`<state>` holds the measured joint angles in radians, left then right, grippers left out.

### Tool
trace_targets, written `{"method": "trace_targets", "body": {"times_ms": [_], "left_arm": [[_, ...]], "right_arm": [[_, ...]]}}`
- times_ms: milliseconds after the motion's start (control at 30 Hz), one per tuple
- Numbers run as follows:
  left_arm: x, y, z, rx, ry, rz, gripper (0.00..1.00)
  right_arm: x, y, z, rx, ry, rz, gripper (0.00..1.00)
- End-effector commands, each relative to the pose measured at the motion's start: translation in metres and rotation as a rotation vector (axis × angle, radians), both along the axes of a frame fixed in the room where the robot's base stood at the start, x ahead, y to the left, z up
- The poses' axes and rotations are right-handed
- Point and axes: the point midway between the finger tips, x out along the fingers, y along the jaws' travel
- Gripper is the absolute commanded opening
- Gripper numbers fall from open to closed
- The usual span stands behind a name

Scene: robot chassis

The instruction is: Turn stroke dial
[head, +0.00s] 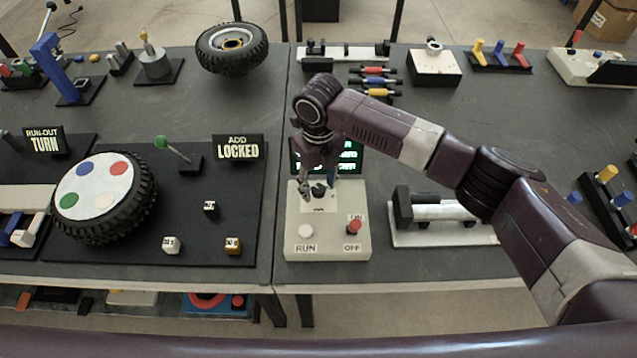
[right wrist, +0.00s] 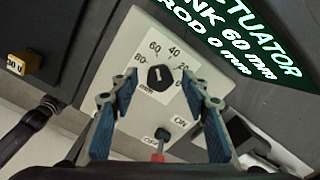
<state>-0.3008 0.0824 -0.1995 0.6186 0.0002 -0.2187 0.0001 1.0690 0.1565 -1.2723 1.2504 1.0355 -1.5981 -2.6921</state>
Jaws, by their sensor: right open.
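The stroke dial is a black knob (right wrist: 160,78) on a white plate with a scale marked in mm, seen in the right wrist view. In the head view the knob (head: 319,190) sits on the upper part of a pale control box (head: 328,238). My right gripper (head: 320,192) is above the dial, with its fingers pointing down at it. In the right wrist view its two blue fingers (right wrist: 163,125) are apart with nothing between them, and the knob shows beyond them. My left gripper is not in view.
The box also has a RUN button (head: 306,231) and a red-tipped ON/OFF switch (head: 353,227). A screen (head: 350,160) with green text, partly hidden by my arm, stands behind it. A white-based cylinder fixture (head: 440,213) is to the right, a black board with a wheel (head: 106,197) to the left.

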Motion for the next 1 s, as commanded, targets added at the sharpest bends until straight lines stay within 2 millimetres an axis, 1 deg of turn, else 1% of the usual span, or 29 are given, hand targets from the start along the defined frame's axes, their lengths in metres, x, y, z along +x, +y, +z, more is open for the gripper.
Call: {"method": "trace_targets", "body": {"times_ms": [167,400,500,600,700,800,1000], "left_arm": [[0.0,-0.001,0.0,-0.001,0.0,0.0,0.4],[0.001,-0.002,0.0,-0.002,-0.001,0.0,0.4],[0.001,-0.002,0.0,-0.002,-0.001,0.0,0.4],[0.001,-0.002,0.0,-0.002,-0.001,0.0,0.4],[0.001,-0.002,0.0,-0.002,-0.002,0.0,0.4],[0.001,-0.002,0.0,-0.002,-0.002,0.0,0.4],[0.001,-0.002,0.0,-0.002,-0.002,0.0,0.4]], "right_arm": [[0.001,0.001,0.021,0.003,-0.003,0.002,0.43],[0.001,0.0,0.073,0.002,-0.005,0.002,0.43],[0.001,0.0,0.092,0.002,-0.003,0.001,0.43],[0.001,0.0,0.106,0.001,-0.004,0.0,0.43],[0.001,0.001,0.115,0.002,-0.002,0.0,0.43],[0.0,0.0,0.119,0.001,-0.002,0.001,0.43],[0.0,0.0,0.12,0.001,-0.002,0.0,0.43]]}}
